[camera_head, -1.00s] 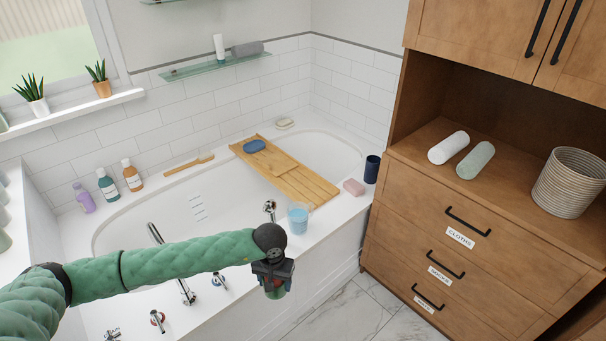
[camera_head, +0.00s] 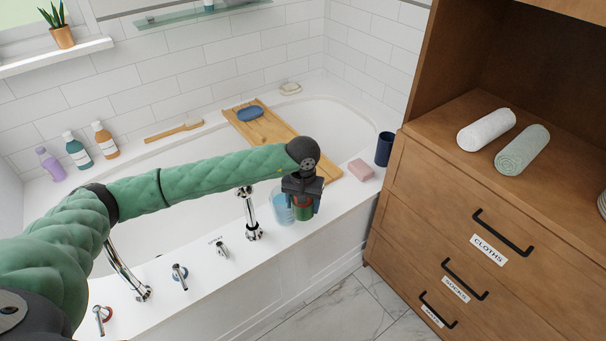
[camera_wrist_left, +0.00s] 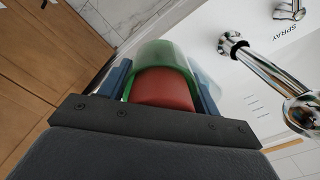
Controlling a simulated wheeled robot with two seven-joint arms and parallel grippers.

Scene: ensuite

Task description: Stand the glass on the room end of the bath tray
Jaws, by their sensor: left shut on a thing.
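My left gripper (camera_head: 302,203) is shut on a green see-through glass (camera_head: 304,212) with something red in it. In the left wrist view the green glass (camera_wrist_left: 160,55) sits between the blue fingers, with the red part (camera_wrist_left: 163,88) nearer the palm. They are over the bath's room-side rim. A pale blue tumbler (camera_head: 281,206) stands on the rim just left of and behind the held glass; I cannot tell whether they touch. The wooden bath tray (camera_head: 272,130) lies across the bath, beyond the gripper. Its room end (camera_head: 327,169) is partly hidden by my wrist. My right gripper is out of view.
A blue soap or sponge (camera_head: 250,113) lies on the tray's wall end. A pink block (camera_head: 360,169) and a dark blue cup (camera_head: 385,149) stand on the rim right of the tray. Taps (camera_head: 252,222) stand left of the gripper. A wooden cabinet (camera_head: 470,230) bounds the right.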

